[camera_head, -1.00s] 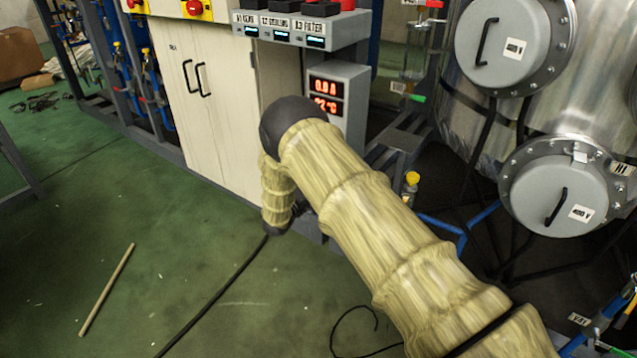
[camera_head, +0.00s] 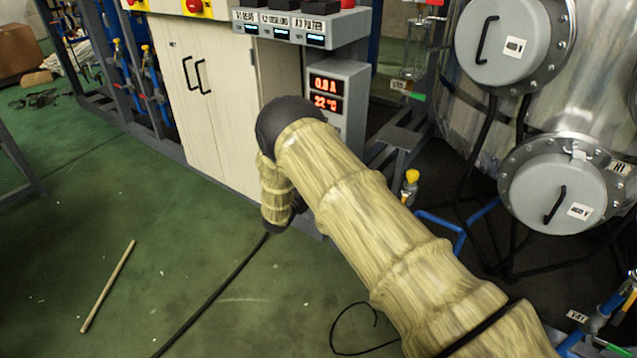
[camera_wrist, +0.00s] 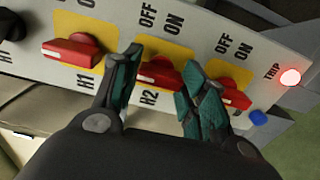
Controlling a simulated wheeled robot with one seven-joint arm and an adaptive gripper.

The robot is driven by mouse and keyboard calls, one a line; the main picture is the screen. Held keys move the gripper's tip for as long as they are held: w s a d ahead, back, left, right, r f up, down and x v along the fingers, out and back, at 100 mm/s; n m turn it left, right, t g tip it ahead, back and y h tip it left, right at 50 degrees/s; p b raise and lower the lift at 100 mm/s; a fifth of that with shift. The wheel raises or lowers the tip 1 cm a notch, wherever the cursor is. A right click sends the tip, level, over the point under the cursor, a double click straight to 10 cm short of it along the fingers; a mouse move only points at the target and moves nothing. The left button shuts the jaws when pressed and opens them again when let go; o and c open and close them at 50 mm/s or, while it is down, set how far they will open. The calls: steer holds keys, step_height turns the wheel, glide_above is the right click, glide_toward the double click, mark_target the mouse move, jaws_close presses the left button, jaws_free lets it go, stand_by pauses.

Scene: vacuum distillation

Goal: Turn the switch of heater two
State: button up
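In the wrist view, the heater two switch (camera_wrist: 160,73) is a red knob on a yellow plate marked H2, with OFF and ON printed above it. My gripper (camera_wrist: 162,78) has its two green-padded fingers apart, one on each side of this knob. I cannot tell whether either finger touches it. The lower part of the knob is partly hidden by my gripper.
The red H1 knob (camera_wrist: 72,50) is left of my gripper. Another red knob (camera_wrist: 236,92) sits close beside the right finger. A lit TRIP lamp (camera_wrist: 291,77) and a blue button (camera_wrist: 259,117) are at the panel's right end. The display box (camera_head: 337,100) reads 0.0 A and 22 °C.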

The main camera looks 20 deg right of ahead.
steer(key=o, duration=0.4)
steer(key=v, duration=1.2)
steer(key=shift+s+f, duration=0.1)
